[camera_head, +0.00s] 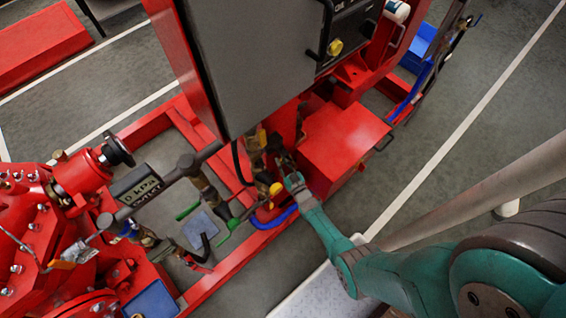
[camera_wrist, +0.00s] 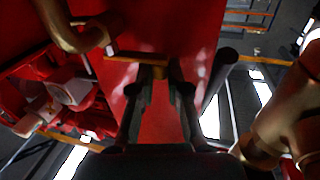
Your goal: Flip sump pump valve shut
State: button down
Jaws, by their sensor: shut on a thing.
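My gripper (camera_wrist: 156,74) is shut on a flat orange-brown lever (camera_wrist: 133,58) in the wrist view, and the lever sticks out to the left of the fingertips. I take the lever for the valve's handle, but no label shows. A brass-coloured pipe (camera_wrist: 82,38) bends down close to its left end. In the head view, my gripper (camera_head: 284,163) is among pipework at the left side of a red box (camera_head: 343,148). A yellow part (camera_head: 276,188) lies just below the gripper.
A grey-fronted control cabinet (camera_head: 255,60) stands close above my gripper. Clear floor (camera_head: 480,110) lies on the right.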

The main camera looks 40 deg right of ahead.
jog(key=shift+w+r+m+h, duration=0.1)
jog(key=shift+w+m+h, duration=0.05)
jog(key=shift+m+h, duration=0.15)
jog(key=c, duration=1.1)
grip_release()
jog(key=shift+c, duration=0.2)
jog(key=v, duration=1.2)
